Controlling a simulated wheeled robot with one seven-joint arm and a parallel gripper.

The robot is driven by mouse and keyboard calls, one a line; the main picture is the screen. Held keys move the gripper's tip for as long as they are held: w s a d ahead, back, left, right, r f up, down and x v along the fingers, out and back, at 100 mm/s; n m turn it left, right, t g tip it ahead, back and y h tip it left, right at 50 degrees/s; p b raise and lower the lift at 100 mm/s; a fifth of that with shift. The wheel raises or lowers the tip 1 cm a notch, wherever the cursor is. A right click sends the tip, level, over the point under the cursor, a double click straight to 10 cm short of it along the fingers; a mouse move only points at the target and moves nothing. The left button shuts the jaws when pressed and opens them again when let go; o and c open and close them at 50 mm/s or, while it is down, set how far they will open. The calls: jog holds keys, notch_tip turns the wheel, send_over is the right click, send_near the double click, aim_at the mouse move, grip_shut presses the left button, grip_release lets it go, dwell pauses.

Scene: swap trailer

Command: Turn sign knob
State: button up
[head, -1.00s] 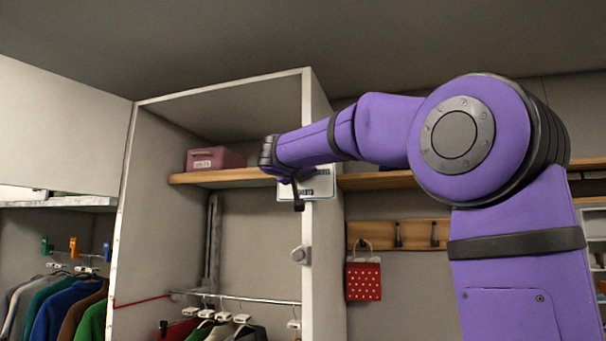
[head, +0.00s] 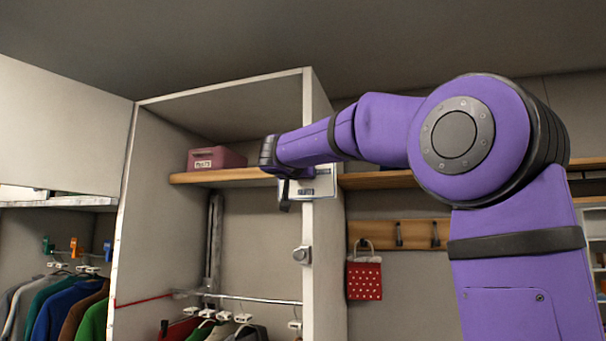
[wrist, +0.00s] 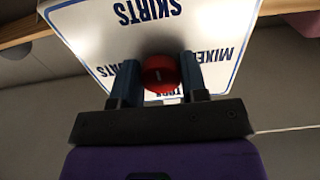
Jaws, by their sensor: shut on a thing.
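A white sign (wrist: 105,45) with a blue border and blue lettering fills the top of the wrist view, its words upside down. A red round knob (wrist: 160,74) with a short white mark sits low on the sign. My gripper (wrist: 160,80) is shut on the knob, one finger on each side. In the head view the sign (head: 322,184) is on the edge of the closet's upright panel, partly covered by my gripper (head: 286,200). The knob is hidden there.
A wooden shelf (head: 225,177) holds a pink box (head: 216,158) behind the sign. Below are a clothes rail (head: 250,298) with hangers and a grey round fitting (head: 301,255) on the panel. A red dotted bag (head: 364,278) hangs from a hook board at right.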

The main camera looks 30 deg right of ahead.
jog(key=shift+f, duration=0.15)
jog(key=o, duration=0.9)
jog(key=shift+a, duration=0.1)
jog(key=v, duration=1)
jog(key=shift+s+a, duration=0.25)
jog(key=shift+s, duration=0.05)
